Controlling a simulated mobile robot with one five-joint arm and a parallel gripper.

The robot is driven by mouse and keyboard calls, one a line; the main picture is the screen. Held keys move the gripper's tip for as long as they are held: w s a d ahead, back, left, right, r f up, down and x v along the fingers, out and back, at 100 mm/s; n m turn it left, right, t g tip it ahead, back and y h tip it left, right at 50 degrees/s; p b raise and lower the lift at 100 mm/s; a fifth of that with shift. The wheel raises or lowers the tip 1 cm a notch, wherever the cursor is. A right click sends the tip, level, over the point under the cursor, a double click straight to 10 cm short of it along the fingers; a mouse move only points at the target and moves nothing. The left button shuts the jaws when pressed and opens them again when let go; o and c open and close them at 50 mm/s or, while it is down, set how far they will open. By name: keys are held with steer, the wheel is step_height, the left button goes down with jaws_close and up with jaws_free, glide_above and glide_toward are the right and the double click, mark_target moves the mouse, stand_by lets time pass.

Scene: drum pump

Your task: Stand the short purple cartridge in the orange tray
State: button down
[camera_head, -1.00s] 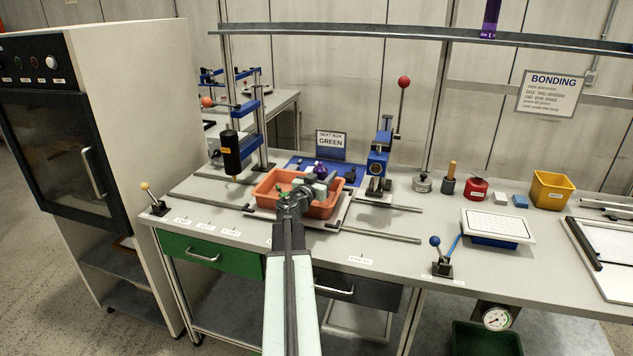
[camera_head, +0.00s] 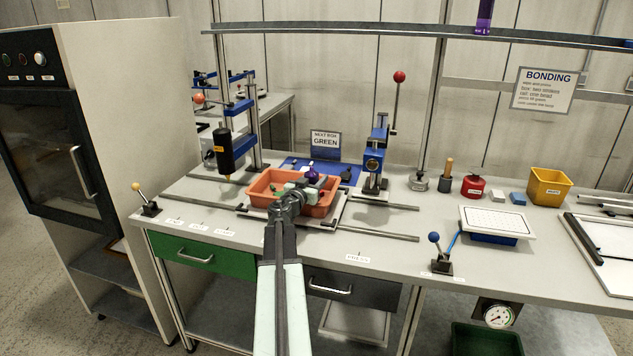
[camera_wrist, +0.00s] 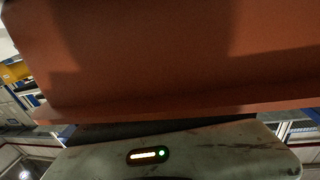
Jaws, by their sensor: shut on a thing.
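The orange tray (camera_head: 262,200) sits on the workbench, left of its middle in the head view. My gripper (camera_head: 308,184) is over the tray and partly hides its inside. It is shut on the short purple cartridge (camera_head: 311,175), which shows as a small purple patch at the jaws, towards the tray's far side. The cartridge's lower part is hidden, so I cannot tell whether it touches the tray floor. In the wrist view, an orange-brown surface, apparently the tray (camera_wrist: 140,60), fills the upper part very close up; jaws and cartridge do not show there.
A black cylinder tool (camera_head: 224,151) on a blue stand is left of the tray. A blue lever press (camera_head: 375,165) stands to its right. A taller purple cartridge (camera_head: 484,16) stands on the overhead shelf (camera_head: 400,30). A GREEN sign (camera_head: 325,142) stands behind the tray.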

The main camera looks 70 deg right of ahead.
steer(key=shift+f+b, duration=0.45)
steer(key=shift+f, duration=0.1)
steer(key=c, duration=0.7)
jaws_free()
steer(key=shift+c, duration=0.2)
steer(key=shift+r+p, duration=0.85)
steer(key=shift+p, duration=0.05)
steer(key=w+a, duration=0.1)
steer(key=a, duration=1.1)
steer(key=shift+f, duration=0.2)
